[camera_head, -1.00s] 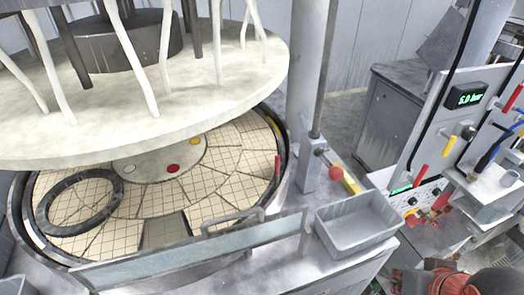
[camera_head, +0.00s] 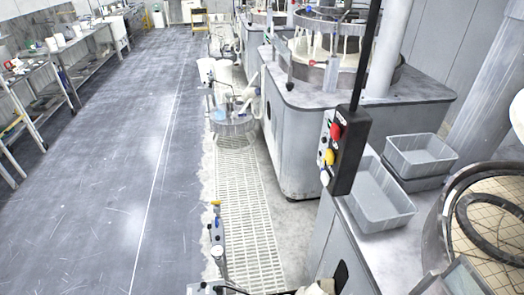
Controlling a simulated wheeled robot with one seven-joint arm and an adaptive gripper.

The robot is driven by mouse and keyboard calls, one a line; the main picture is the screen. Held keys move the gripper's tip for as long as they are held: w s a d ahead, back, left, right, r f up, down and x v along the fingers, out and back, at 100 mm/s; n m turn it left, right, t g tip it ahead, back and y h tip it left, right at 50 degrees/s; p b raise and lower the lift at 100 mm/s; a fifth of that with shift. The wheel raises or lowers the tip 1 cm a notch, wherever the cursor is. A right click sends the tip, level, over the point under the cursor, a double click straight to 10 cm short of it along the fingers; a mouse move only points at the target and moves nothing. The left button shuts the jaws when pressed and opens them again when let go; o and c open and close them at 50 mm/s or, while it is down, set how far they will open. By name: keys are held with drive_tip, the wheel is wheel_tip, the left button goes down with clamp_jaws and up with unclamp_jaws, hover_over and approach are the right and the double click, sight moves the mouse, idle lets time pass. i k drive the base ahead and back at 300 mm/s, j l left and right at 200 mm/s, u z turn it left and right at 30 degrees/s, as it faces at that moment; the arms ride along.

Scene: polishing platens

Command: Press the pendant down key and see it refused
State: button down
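The pendant (camera_head: 350,152) is a black box at the lower end of a dark hanging arm, right of the picture's middle in the head view. A red button (camera_head: 336,131), a yellow button (camera_head: 329,157) and a white button (camera_head: 325,177) stick out from its left-facing side. That face is seen edge-on, so key markings cannot be read and I cannot tell which key is down. My gripper is not recognisable in this view, and nothing is seen touching the pendant.
Grey trays (camera_head: 378,195) sit on the machine top behind the pendant. A platen with a dark ring (camera_head: 490,228) is at the right edge. A drain grating (camera_head: 235,205) and open dark floor (camera_head: 120,150) lie to the left. Another polishing machine (camera_head: 300,140) stands beyond.

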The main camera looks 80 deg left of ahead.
sight(325, 178)
drive_tip(key=u, duration=2.5)
